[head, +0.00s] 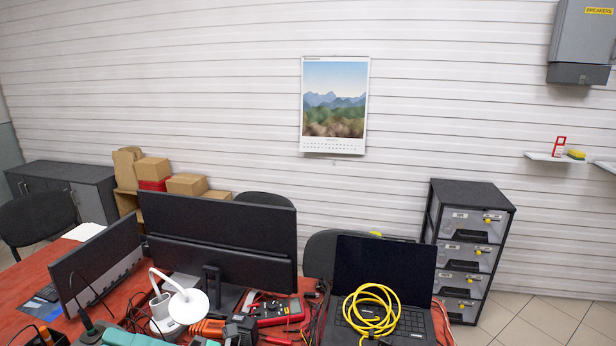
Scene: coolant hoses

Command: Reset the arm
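My arm and my gripper do not show in the head view. No coolant hose can be made out for certain. A coiled yellow cable or hose (371,311) lies on the keyboard of an open black laptop (384,272) on the desk.
The red desk (28,282) holds monitors (220,238), a white lamp (188,305), a red meter (274,310) and cluttered tools. A drawer unit (467,248) stands right of it. A breaker box (582,38) and small shelf (546,157) are on the wall. Tiled floor (545,317) at lower right is clear.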

